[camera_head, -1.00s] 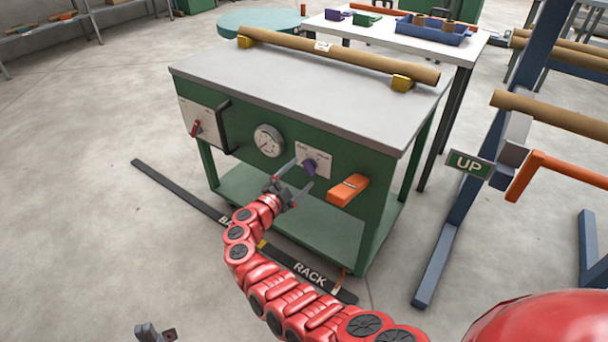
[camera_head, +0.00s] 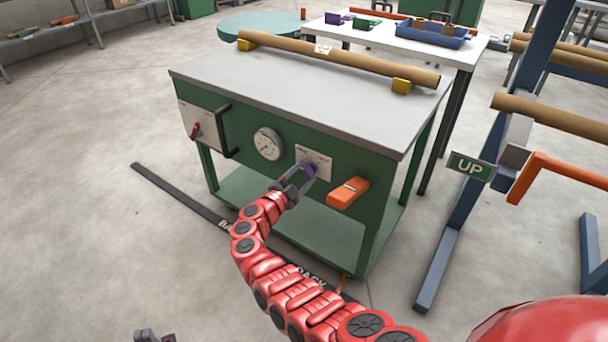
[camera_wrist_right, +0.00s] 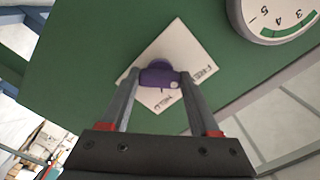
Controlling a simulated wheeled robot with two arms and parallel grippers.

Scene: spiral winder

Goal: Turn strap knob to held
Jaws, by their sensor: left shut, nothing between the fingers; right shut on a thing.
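The purple strap knob (camera_head: 310,169) sits on a pale label plate (camera_head: 318,158) on the green front of the cabinet. In the right wrist view, the knob (camera_wrist_right: 158,75) has a white dot, and the plate (camera_wrist_right: 182,50) reads FREE and HELD. The dot lies on the side towards the lettering; which word it points at is unclear. My right gripper (camera_head: 302,175) is shut on the knob, one finger on each side of it, as the right wrist view (camera_wrist_right: 160,78) also shows. My left gripper (camera_head: 155,336) is shut and empty at the bottom edge, mostly out of frame.
A round gauge (camera_head: 268,144) and an orange handle (camera_head: 348,192) flank the knob. A red lever (camera_head: 195,130) and black bar handle (camera_head: 225,132) are further left. A cardboard tube (camera_head: 340,57) lies on the cabinet top. A blue rack (camera_head: 450,220) stands right.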

